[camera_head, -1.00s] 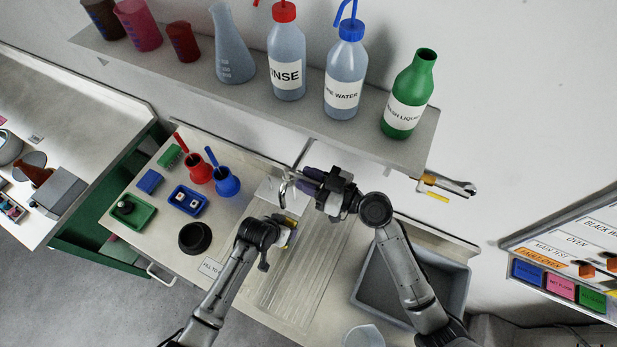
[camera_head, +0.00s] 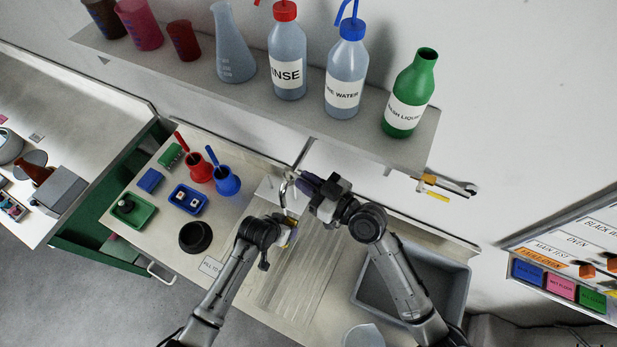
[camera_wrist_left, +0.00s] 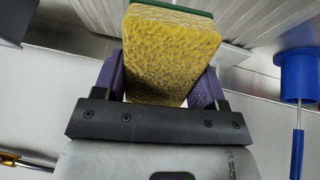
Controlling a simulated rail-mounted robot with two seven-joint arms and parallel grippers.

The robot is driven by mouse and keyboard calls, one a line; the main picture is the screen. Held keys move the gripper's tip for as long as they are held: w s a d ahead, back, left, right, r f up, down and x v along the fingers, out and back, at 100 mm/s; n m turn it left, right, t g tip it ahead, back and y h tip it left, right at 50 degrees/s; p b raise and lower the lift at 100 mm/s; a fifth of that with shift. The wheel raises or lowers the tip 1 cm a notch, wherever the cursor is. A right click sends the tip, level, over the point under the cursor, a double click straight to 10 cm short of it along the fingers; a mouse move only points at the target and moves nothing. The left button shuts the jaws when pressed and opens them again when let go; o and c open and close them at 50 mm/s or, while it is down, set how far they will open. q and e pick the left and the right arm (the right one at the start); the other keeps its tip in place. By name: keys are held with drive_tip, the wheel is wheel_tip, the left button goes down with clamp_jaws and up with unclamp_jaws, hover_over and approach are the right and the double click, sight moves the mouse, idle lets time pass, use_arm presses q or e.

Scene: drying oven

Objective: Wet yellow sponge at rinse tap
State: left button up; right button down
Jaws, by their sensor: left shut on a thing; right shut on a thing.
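The yellow sponge (camera_wrist_left: 170,50) has a green backing and fills the space between the purple fingers of my left gripper (camera_wrist_left: 160,82). In the head view the sponge (camera_head: 291,224) is a small yellow patch, mostly hidden by my left gripper (camera_head: 284,232), just below the rinse tap. The rinse tap (camera_head: 287,188) is a curved metal spout at the back of the sink area. My right gripper (camera_head: 306,184) is shut at the tap, beside the spout. Its fingers hide what they hold, probably the tap's handle. No water stream can be made out.
A ribbed draining surface (camera_head: 298,275) lies below the left gripper, with a grey basin (camera_head: 440,275) to its right. Red (camera_head: 200,172) and blue (camera_head: 228,182) vessels and a dark round bowl (camera_head: 195,237) stand left. A bottle shelf (camera_head: 265,105) overhangs the back.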

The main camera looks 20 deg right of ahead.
drive_tip(key=shift+s+a+m+t+h, duration=0.15)
drive_tip(key=shift+a+m+t+h, duration=0.1)
drive_tip(key=shift+m+t+h, duration=0.45)
drive_tip(key=c, duration=1.2)
unclamp_jaws()
drive_tip(key=shift+o, duration=0.2)
drive_tip(key=v, duration=1.2)
drive_tip(key=shift+r, duration=0.25)
